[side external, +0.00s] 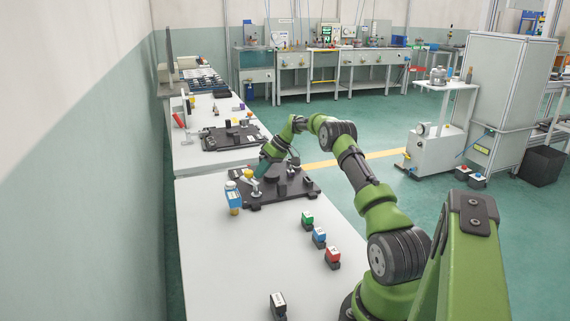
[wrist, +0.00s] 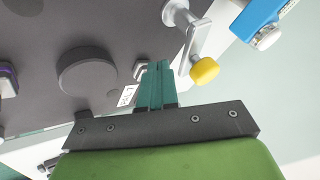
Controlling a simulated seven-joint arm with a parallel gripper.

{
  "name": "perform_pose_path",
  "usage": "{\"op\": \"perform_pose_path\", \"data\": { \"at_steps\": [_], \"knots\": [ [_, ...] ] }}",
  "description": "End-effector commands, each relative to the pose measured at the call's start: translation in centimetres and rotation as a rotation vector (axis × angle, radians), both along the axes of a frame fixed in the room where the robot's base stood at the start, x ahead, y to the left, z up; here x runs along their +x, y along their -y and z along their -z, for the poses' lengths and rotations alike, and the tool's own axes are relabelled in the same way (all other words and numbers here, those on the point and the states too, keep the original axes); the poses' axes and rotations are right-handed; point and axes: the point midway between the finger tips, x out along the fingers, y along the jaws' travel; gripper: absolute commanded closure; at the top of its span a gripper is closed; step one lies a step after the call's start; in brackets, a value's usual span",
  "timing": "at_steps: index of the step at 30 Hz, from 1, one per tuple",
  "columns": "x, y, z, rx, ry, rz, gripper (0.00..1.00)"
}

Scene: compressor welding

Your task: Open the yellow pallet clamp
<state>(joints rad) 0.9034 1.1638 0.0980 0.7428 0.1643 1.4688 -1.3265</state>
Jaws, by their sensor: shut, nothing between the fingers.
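The yellow pallet clamp (side external: 247,174) stands at the left end of a dark pallet on the near white table. In the wrist view its yellow knob (wrist: 205,71) sits at the end of a grey metal lever (wrist: 194,40) that comes off a silver post. My gripper (wrist: 158,68) is shut, its teal fingers together with nothing between them. In the wrist view the fingertips lie just left of the lever and knob; I cannot tell whether they touch. In the side external view my gripper (side external: 258,174) is small, beside the clamp at the pallet's left part.
The dark pallet (side external: 293,196) carries several dark blocks. Green (side external: 307,220), blue (side external: 319,237) and red (side external: 332,257) button boxes sit in front of the pallet. The table's front left is clear. A second pallet (side external: 230,136) lies behind.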

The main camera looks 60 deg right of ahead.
Motion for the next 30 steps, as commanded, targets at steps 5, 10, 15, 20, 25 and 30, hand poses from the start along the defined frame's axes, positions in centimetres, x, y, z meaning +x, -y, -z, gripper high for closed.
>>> {"op": "perform_pose_path", "data": {
  "at_steps": [5, 10, 15, 20, 25, 30],
  "knots": [
    [0.4, -1.3, 0.0, 0.001, -0.001, 0.0, 1.0],
    [0.4, -1.6, -0.1, 0.0, 0.001, 0.001, 1.0],
    [0.4, -1.6, -0.1, 0.001, 0.001, 0.001, 1.0],
    [0.5, -1.5, -0.1, 0.001, 0.001, 0.0, 1.0],
    [0.6, -1.6, 0.0, 0.001, 0.0, 0.0, 1.0],
    [0.7, -1.6, 0.0, 0.001, 0.0, 0.0, 1.0]
  ]
}}
